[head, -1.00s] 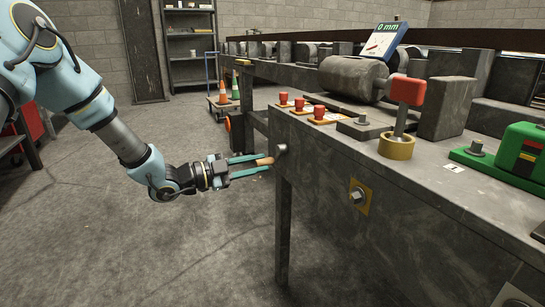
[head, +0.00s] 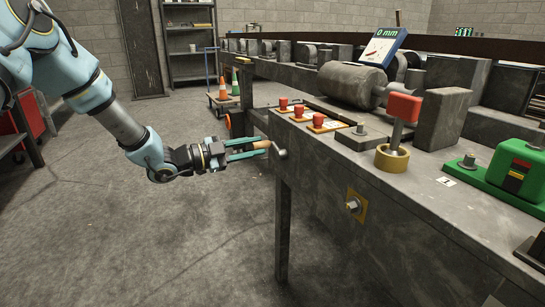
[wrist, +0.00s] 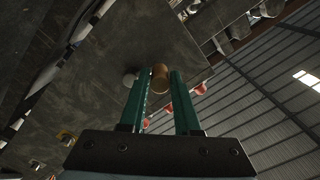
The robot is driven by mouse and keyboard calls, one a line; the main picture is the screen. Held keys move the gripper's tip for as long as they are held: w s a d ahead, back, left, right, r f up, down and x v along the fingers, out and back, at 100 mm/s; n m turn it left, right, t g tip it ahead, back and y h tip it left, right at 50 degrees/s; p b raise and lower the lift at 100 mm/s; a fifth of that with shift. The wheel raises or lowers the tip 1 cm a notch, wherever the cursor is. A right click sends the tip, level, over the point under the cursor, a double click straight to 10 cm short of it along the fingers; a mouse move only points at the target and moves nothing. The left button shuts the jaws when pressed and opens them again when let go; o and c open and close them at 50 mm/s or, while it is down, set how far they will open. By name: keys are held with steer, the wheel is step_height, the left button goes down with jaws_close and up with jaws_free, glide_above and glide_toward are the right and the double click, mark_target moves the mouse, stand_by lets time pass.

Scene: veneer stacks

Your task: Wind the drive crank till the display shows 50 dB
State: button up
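The drive crank is on the left end of the bench, with a wooden handle (head: 262,145) and a grey metal arm and hub (head: 280,152). My gripper (head: 258,150) has its two teal fingers closed around the handle from the left. The handle sits slightly above hub height. The tilted blue-framed display (head: 383,46) on the bench reads "0 mm", with a red needle on a white face.
The grey bench (head: 335,170) fills the right side. On it are red knobs on orange plates (head: 318,121), a red-topped lever (head: 404,108) in a yellow ring, a large roller (head: 352,77) and a green box (head: 518,166). Bare floor (head: 200,240) lies in front of the bench.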

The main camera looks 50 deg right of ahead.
steer(key=o, duration=0.4)
steer(key=shift+f, duration=0.1)
steer(key=shift+c, duration=0.2)
steer(key=v, duration=0.7)
steer(key=shift+p, duration=0.4)
